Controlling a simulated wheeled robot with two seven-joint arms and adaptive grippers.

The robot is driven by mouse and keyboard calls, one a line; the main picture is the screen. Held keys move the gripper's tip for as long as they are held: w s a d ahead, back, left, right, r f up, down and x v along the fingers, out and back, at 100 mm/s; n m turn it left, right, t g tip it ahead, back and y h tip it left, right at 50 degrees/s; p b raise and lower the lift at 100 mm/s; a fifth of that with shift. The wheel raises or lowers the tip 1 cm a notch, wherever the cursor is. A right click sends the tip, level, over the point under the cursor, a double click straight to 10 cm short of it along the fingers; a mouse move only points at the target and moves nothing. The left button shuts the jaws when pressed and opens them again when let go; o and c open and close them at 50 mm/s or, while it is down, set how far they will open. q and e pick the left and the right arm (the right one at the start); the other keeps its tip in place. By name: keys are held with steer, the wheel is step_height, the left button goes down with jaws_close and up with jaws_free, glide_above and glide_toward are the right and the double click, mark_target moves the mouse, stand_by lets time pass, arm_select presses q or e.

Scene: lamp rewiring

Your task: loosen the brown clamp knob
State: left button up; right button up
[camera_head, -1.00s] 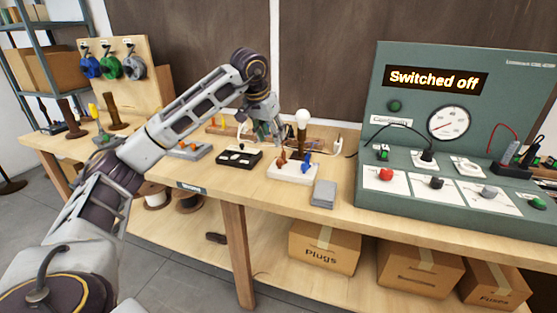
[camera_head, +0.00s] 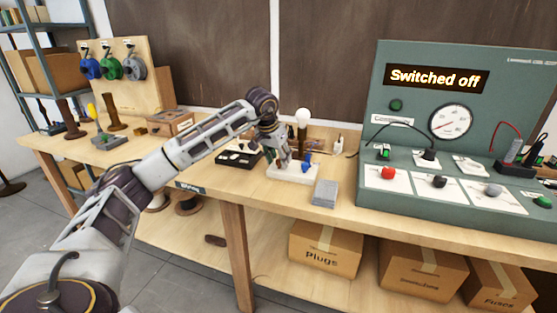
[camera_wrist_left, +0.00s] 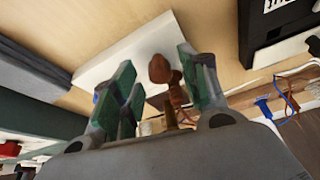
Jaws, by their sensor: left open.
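The brown clamp knob (camera_wrist_left: 158,68) shows in the left wrist view between the two green-padded fingers of my left gripper (camera_wrist_left: 160,88), with visible gaps on both sides. The gripper is open. The knob stands over a white clamp base (camera_wrist_left: 105,62). In the head view my left gripper (camera_head: 277,155) is right at the white base (camera_head: 287,174) and hides most of the brown knob. A blue knob (camera_head: 307,161) stands on the same base, to the right of the gripper. My right gripper is not in view.
A lamp with a white bulb (camera_head: 303,117) stands behind the base. A black tray (camera_head: 238,159) is to the left, and a grey block (camera_head: 325,192) lies at front right. The green control panel (camera_head: 470,120) reads "Switched off". Loose wires (camera_wrist_left: 290,98) show in the wrist view.

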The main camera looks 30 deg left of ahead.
arm_select(q)
steer(key=shift+f, duration=0.2)
jaws_close()
stand_by(0.3)
steer(key=shift+r, duration=0.1)
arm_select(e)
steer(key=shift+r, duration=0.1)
